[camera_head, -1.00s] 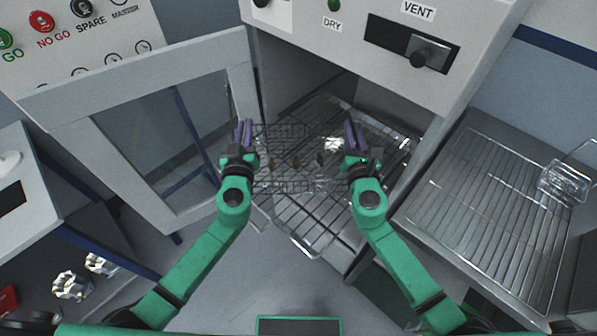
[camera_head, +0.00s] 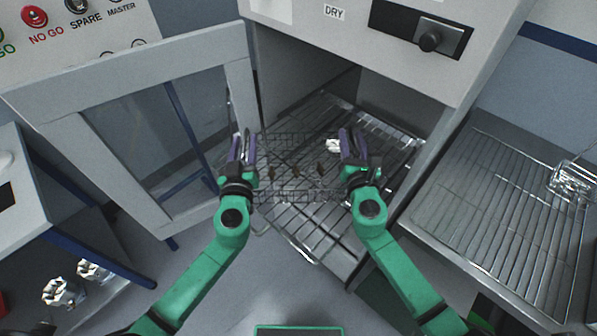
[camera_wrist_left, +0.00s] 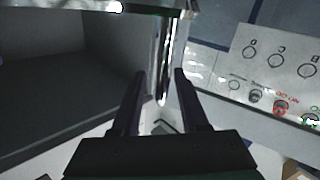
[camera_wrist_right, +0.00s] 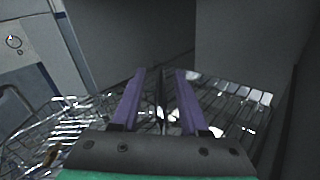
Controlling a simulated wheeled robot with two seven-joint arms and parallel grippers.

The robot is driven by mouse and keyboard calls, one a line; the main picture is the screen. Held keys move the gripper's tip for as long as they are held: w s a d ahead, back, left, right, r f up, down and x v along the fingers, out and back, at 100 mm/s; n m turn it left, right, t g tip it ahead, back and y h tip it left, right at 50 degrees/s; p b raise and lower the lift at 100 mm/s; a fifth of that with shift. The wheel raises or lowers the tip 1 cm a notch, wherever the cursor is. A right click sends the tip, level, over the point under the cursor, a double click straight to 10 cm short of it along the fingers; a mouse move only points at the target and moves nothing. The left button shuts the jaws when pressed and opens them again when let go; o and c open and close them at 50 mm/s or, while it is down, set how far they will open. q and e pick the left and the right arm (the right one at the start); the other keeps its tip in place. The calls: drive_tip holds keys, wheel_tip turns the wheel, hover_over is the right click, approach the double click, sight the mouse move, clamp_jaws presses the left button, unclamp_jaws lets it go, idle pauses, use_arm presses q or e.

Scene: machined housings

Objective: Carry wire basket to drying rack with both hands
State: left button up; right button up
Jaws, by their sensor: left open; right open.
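The wire basket (camera_head: 292,190) is a dark, thin mesh with several small brownish parts showing in it. It lies between my two grippers, in front of and over the wire rack (camera_head: 318,248) in the open DRY cabinet; I cannot tell whether it touches the rack. My left gripper (camera_head: 243,147) is open at the basket's left end. In the left wrist view, a shiny upright bar (camera_wrist_left: 166,65) shows beyond its fingers. My right gripper (camera_head: 348,143) is open at the right end, with a thin dark strip between its fingers in the right wrist view. Basket mesh (camera_wrist_right: 60,135) shows at left there.
The cabinet door (camera_head: 75,150) stands open at left. The cabinet's front panel (camera_head: 390,65) overhangs above. A second wire rack (camera_head: 490,215) lies at right with a small wire basket (camera_head: 572,183). Metal parts (camera_head: 62,292) sit at lower left.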

drive_tip(key=shift+s+r, duration=0.1)
drive_tip(key=shift+s, duration=0.1)
use_arm(q)
drive_tip(key=s, duration=0.9)
drive_tip(key=shift+s+d, duration=0.2)
drive_tip(key=shift+s, duration=0.1)
use_arm(e)
drive_tip(key=s, duration=1.2)
drive_tip(key=shift+d, duration=0.3)
drive_tip(key=shift+w, duration=0.1)
